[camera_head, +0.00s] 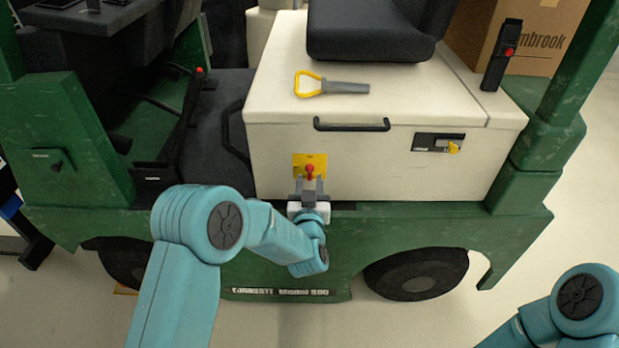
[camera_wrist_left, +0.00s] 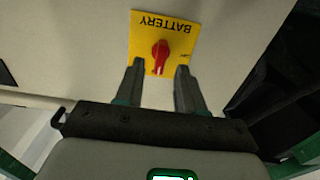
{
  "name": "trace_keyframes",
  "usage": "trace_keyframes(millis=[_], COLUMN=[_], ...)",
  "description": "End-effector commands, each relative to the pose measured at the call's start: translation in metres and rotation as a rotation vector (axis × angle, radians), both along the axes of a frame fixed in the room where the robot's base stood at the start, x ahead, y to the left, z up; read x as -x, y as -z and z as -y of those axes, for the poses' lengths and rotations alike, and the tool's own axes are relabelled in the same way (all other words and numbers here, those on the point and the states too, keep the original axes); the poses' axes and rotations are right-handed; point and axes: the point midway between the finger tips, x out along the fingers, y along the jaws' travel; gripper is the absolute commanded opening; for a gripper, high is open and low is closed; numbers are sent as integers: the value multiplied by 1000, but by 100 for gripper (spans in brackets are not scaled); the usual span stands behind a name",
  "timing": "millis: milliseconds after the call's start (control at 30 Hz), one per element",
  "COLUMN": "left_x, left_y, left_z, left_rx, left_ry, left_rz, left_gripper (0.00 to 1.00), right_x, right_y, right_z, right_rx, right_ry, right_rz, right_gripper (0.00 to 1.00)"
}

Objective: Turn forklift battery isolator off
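The battery isolator is a red rotary knob (camera_head: 309,171) on a yellow plate (camera_head: 318,160), on the front face of the forklift's cream seat box. In the left wrist view the red knob (camera_wrist_left: 160,56) sits on the yellow plate (camera_wrist_left: 181,33) marked BATTERY, which appears upside down. My left gripper (camera_head: 309,186) is just below the knob in the head view. Its fingers (camera_wrist_left: 158,82) are open and apart, pointing at the plate, with the knob beyond and between their tips and nothing held. My right arm shows at the lower right, but its gripper is out of view.
The cream box (camera_head: 277,182) has a black handle (camera_head: 352,125) above the isolator and a panel with a yellow key-like part (camera_head: 453,148) to the right. A yellow-handled tool (camera_head: 330,86) lies on top near the black seat (camera_head: 372,38). A cardboard box (camera_head: 540,35) stands behind.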

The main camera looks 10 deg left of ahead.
Motion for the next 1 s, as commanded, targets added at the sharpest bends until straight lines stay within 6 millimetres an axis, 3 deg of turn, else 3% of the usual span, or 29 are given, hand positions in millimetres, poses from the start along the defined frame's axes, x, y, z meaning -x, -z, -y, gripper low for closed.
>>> trace_keyframes(millis=[200,500,600,633,1000], left_x=[-21,-23,-23,-23,-23], left_y=[1,0,0,0,2], left_z=[-5,-5,-5,-5,-6], left_rx=[0,0,0,0,32], left_ry=[-1,0,0,-1,-1], left_rz=[-1,-1,-1,-1,8], left_gripper=[38,38,6,0,0], right_x=[0,0,0,0,0], right_y=[0,0,0,0,8], right_z=[0,0,0,0,0], right_rx=[0,0,0,0,0], right_ry=[0,0,0,0,0], right_rz=[0,0,0,0,0], right_gripper=[43,43,43,43,43])
